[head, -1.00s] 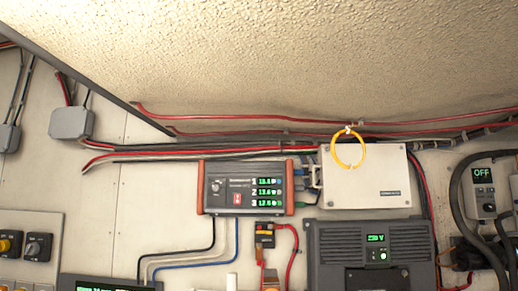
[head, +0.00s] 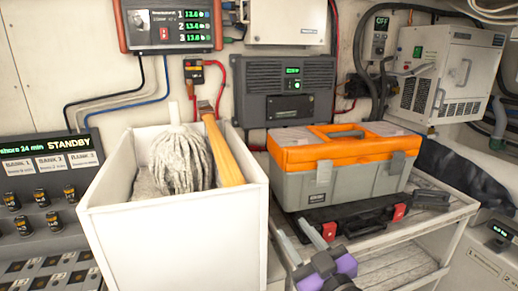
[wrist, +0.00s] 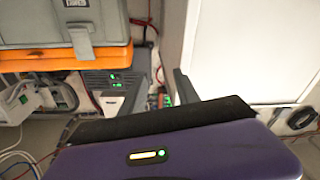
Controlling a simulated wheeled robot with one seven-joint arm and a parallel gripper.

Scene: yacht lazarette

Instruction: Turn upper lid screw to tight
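No lid screw can be made out in any view now. A cream box (head: 288,22) on the wall, with a flat front cover, is cut off by the top edge of the head view. I cannot tell whether this is the lid in question. My gripper (head: 289,228), with a purple body and two grey fingers, is at the bottom of the head view, in front of the cart and well below that box. Its fingers are apart with nothing between them. In the wrist view my gripper (wrist: 158,80) also shows two separated dark fingers.
A white bin (head: 180,235) holding a mop (head: 180,160) stands left of my gripper. A grey and orange toolbox (head: 345,170) and a black case (head: 355,215) lie on the cart (head: 425,225) to the right. An inverter (head: 290,90) hangs behind them.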

